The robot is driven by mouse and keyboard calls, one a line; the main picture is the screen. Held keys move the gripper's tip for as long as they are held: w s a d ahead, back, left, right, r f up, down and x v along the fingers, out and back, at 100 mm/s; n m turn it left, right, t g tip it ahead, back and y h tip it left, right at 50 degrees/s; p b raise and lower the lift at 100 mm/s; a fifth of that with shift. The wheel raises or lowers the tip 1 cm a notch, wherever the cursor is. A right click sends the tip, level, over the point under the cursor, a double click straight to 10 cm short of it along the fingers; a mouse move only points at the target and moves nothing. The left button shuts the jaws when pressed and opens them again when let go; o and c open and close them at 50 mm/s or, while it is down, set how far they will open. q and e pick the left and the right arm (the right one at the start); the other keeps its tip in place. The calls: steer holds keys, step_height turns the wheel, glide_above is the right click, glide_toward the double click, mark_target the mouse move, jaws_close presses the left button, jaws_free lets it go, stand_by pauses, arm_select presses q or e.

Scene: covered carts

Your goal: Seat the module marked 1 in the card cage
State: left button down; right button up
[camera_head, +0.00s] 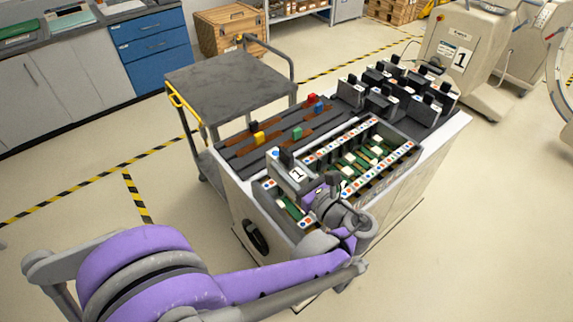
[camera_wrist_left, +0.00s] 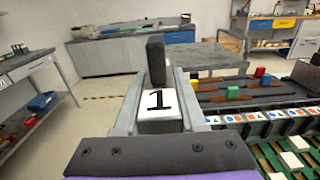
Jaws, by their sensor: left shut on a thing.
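The module marked 1 (camera_head: 296,175) is a grey block with a white label and a dark handle on top. My left gripper (camera_head: 304,184) is shut on it. In the left wrist view the module (camera_wrist_left: 159,103) stands upright between the two grey fingers. It is over the left end of the card cage (camera_head: 390,165); I cannot tell whether its lower end is inside a slot. The cage has rows of coloured labels along its rails and green boards with white connectors inside. The cage also shows in the left wrist view (camera_wrist_left: 285,128), to the right of the module. My right gripper is not in view.
Several dark modules (camera_head: 384,104) stand at the cart's far right end. Brown slotted strips (camera_head: 270,137) with red, blue, yellow and green blocks lie behind the cage. A grey-topped trolley (camera_head: 228,82) stands behind left.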

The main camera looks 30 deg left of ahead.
arm_select(q)
steer(key=shift+f+b, duration=1.8)
steer(key=shift+f, duration=0.6)
step_height(320, 180, down, 6)
steer(key=b, duration=0.5)
stand_by(1.8)
steer(key=shift+c, duration=2)
jaws_free()
steer(key=shift+f, duration=0.1)
steer(key=v, duration=1)
steer(key=shift+s+d, duration=0.2)
steer(key=shift+d, duration=0.15)
